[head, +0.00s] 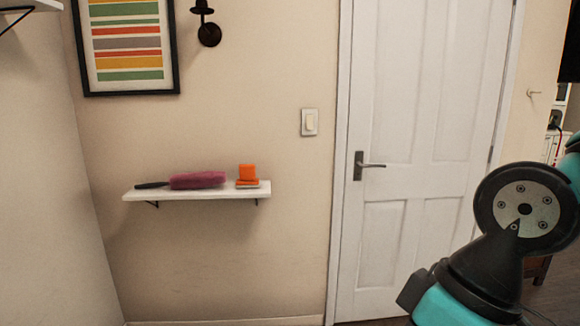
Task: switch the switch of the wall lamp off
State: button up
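A white wall switch plate with a cream rocker (310,122) is on the beige wall, just left of the door frame. I cannot tell which way the rocker is tipped. A dark wall lamp (208,28) is mounted at the top, right of the framed picture; its upper end is cut off by the picture edge. It shows no clear glow. Links of my arm show at the lower right, well apart from the switch. My gripper is not in view.
A white shelf (205,193) below the switch's height holds a purple brush-like object (197,180) and orange items (247,176). A closed white door (420,120) with a grey handle (365,165) is right of the switch. A framed striped picture (126,45) hangs at upper left.

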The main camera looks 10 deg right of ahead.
aim_at(309, 118)
jog(key=u, duration=0.25)
jog(key=i, duration=0.9)
jog(key=u, duration=1)
jog(key=i, duration=0.8)
jog(key=z, duration=0.7)
jog(key=i, duration=0.65)
jog(key=z, duration=0.65)
